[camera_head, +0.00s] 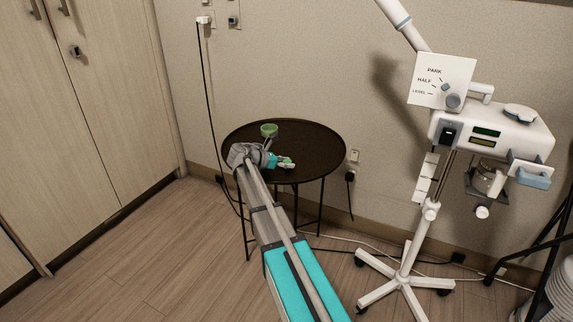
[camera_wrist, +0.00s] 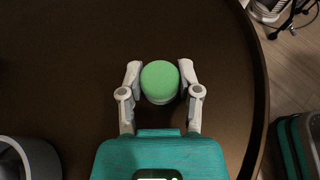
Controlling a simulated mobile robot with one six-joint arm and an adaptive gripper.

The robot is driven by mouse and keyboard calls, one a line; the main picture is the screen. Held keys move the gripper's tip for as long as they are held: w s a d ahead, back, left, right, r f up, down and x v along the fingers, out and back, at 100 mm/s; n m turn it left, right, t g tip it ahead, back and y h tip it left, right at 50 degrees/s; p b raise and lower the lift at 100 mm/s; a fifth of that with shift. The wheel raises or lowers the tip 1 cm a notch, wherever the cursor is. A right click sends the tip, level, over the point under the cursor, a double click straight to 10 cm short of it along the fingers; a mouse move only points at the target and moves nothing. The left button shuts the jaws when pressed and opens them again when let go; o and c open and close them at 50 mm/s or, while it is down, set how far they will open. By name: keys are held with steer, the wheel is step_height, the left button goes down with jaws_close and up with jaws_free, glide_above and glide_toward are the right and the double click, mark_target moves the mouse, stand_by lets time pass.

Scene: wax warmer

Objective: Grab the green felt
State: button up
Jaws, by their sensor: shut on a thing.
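The green felt (camera_wrist: 160,80) shows in the wrist view as a rounded green top on a pale lower part. My gripper (camera_wrist: 160,90) is shut on it, with one pale finger against each side. In the head view my gripper (camera_head: 286,164) is low over the dark round table (camera_head: 315,145), with a small bit of the green felt (camera_head: 287,160) at the fingers. The pale lower part is mostly hidden by the green top. I cannot tell whether it touches the table.
A small green round container (camera_head: 268,130) stands on the table behind my wrist. In the wrist view a round open container (camera_wrist: 50,160) shows at the lower left. A white wheeled stand (camera_head: 403,275) with a device is at the right. A black cord (camera_head: 208,90) hangs left of the table.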

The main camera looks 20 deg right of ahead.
steer(key=shift+r, duration=0.15)
steer(key=shift+r+p, duration=0.95)
steer(key=shift+p, duration=0.15)
steer(key=s+a+r+p, duration=0.1)
steer(key=s+r+p, duration=0.9)
steer(key=s, duration=0.4)
steer(key=shift+r+p, duration=0.35)
steer(key=shift+r, duration=0.05)
